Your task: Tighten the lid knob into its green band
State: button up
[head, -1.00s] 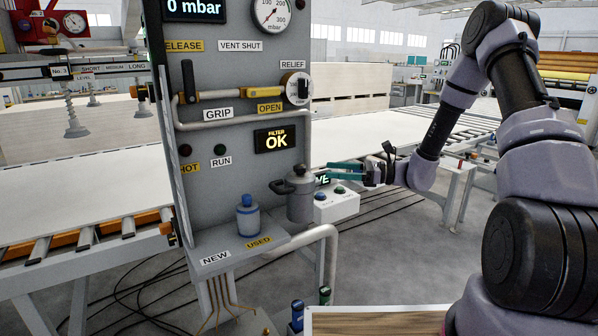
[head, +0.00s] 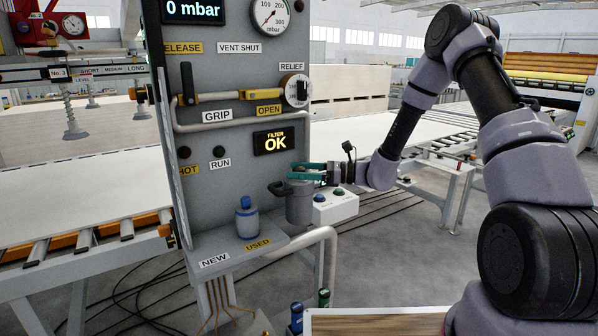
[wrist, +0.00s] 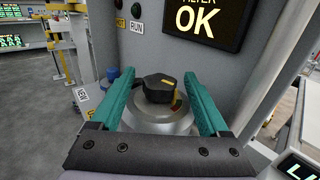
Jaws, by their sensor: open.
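The lid knob (wrist: 160,88) is black with a yellow stripe and sits on top of a round grey filter housing (wrist: 135,122). In the head view the housing (head: 299,207) stands against the panel, and my gripper largely hides its knob. A small coloured band (wrist: 178,103) with red shows beside the knob at right; I cannot make out a green part clearly. My gripper (wrist: 160,77) is open, its teal fingers on the left and right of the knob with gaps between. In the head view my gripper (head: 302,172) is level with the top of the housing.
A blue-and-grey cartridge (head: 247,218) stands on the shelf (head: 222,258) left of the housing. A white button box (head: 336,206) is close at right. The panel (head: 235,160) rises behind, with a FILTER OK display (head: 274,141). A black side handle (head: 278,188) projects left.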

grip_shut()
jog(key=shift+m+t, duration=0.4)
jog(key=shift+t, duration=0.3)
jog(key=m+t+h, duration=0.1)
jog(key=m+t, duration=0.1)
jog(key=t, duration=0.1)
jog(key=shift+m+t, duration=0.3)
jog(key=shift+t, duration=0.1)
jog(key=shift+m+t+h, duration=1.3)
jog(key=shift+m+t, duration=0.1)
jog(key=shift+t, duration=0.5)
grip_release()
